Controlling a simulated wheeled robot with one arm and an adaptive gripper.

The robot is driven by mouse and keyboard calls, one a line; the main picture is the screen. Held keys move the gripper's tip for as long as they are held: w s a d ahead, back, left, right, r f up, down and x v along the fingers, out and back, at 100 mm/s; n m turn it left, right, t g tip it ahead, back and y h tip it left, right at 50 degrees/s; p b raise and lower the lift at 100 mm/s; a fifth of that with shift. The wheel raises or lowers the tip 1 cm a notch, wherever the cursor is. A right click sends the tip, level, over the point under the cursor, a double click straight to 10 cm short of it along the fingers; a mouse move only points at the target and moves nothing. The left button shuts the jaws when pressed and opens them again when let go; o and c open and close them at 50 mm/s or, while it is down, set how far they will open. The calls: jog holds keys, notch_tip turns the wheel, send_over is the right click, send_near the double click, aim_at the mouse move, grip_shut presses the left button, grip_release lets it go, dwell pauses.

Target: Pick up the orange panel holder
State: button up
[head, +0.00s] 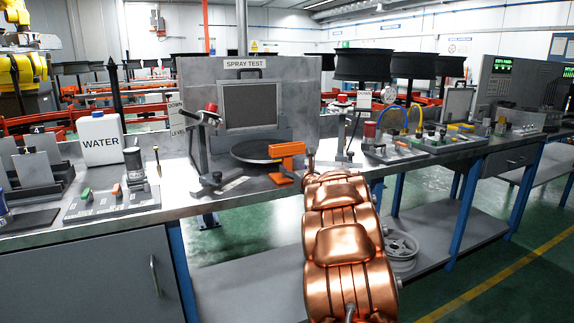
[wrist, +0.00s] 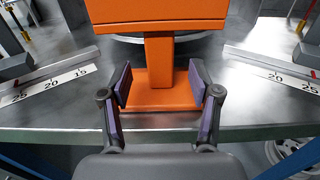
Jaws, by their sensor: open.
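The orange panel holder (head: 288,157) stands upright on the metal bench, at the front edge in the head view. It has a wide upper block, a narrow stem and a flat foot, seen close in the wrist view (wrist: 159,62). My gripper (wrist: 160,84) is open in the wrist view. Its two purple-padded fingers are on either side of the stem, with a gap visible on both sides. In the head view my copper-coloured arm reaches up to the bench, and the gripper is mostly hidden at its far end.
A dark round turntable (head: 258,150) lies just behind the holder. Metal rulers (wrist: 55,83) lie to both sides. A clamp stand (head: 207,140) stands left of the turntable. The spray test panel (head: 300,85) rises behind. A white water container (head: 101,140) stands further left.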

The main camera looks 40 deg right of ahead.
aim_at(288, 164)
jog(key=x, duration=0.4)
jog(key=shift+r, duration=0.2)
jog(key=shift+w+d+f, duration=0.1)
jog(key=shift+w+d, duration=0.05)
jog(key=shift+w, duration=0.3)
jog(key=shift+c, duration=0.4)
grip_shut()
